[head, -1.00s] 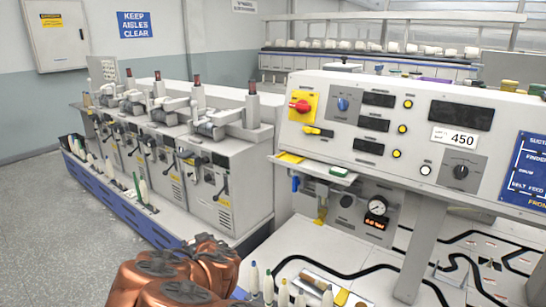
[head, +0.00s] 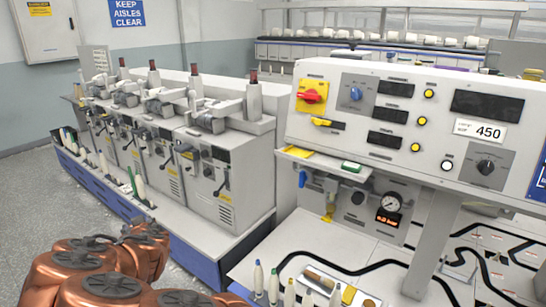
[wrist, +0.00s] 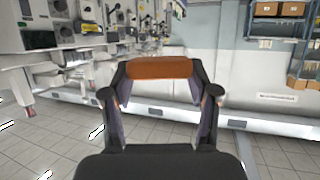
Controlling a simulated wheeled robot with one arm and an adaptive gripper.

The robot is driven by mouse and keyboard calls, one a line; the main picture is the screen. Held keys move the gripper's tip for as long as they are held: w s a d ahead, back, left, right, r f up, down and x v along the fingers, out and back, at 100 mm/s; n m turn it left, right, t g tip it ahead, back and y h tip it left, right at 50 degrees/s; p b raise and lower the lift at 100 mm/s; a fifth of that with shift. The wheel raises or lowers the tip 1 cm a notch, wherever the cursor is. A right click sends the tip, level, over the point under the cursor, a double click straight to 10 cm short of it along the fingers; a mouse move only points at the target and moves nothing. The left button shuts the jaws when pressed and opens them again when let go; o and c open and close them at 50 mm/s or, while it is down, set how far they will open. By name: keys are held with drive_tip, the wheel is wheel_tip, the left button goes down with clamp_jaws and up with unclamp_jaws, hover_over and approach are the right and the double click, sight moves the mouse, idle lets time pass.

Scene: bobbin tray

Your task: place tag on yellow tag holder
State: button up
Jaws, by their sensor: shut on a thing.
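In the wrist view my gripper (wrist: 158,88) is shut on an orange-brown bar-like piece (wrist: 158,68), which spans the gap between the fingertips. It may be the tag; no writing shows on it. My gripper is out of the head view, where only copper-coloured links of my arm show at the lower left. No yellow tag holder can be singled out with certainty. Yellow candidates in the head view are a flat piece (head: 297,152) on the panel's ledge and a small piece (head: 328,123) below the red knob. The wrist view shows neither clearly.
The white control panel (head: 420,110), with a 450 label (head: 480,131), stands at right above a worktop (head: 310,240) holding several bobbins. A row of grey machines (head: 215,180) runs at left.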

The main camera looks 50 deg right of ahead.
drive_tip(key=s+d+r+m+g+h+b, duration=0.1)
drive_tip(key=s+d+r+m+g+h, duration=0.2)
drive_tip(key=d, duration=0.5)
drive_tip(key=s+d+r+m+h+b, duration=0.2)
drive_tip(key=s+d+r, duration=0.2)
drive_tip(key=d, duration=0.5)
drive_tip(key=s+d+r+m+g+h+b, duration=0.1)
drive_tip(key=s+d+r+m+g+h, duration=0.2)
drive_tip(key=d, duration=0.5)
drive_tip(key=s+d+r+m+g+h+b, duration=0.1)
drive_tip(key=s+d+r+m+g+b, duration=0.15)
drive_tip(key=s+d+r, duration=0.6)
drive_tip(key=s+d+r+m+g+h+b, duration=0.1)
drive_tip(key=s+d+r+m+g, duration=0.2)
drive_tip(key=s, duration=1.1)
drive_tip(key=shift+m+g, duration=0.45)
drive_tip(key=shift+m, duration=0.1)
drive_tip(key=w+d+f, duration=0.1)
drive_tip(key=w+d, duration=0.2)
drive_tip(key=w+d+f+p, duration=0.1)
drive_tip(key=w+d, duration=0.3)
drive_tip(key=w+d+f+p, duration=0.1)
drive_tip(key=w+d, duration=0.2)
drive_tip(key=d, duration=0.1)
drive_tip(key=shift+w+d, duration=0.2)
drive_tip(key=shift+d, duration=0.05)
drive_tip(key=shift+f+p, duration=0.6)
drive_tip(key=shift+f, duration=1.1)
drive_tip(key=shift+f+b, duration=0.7)
drive_tip(key=shift+b, duration=0.25)
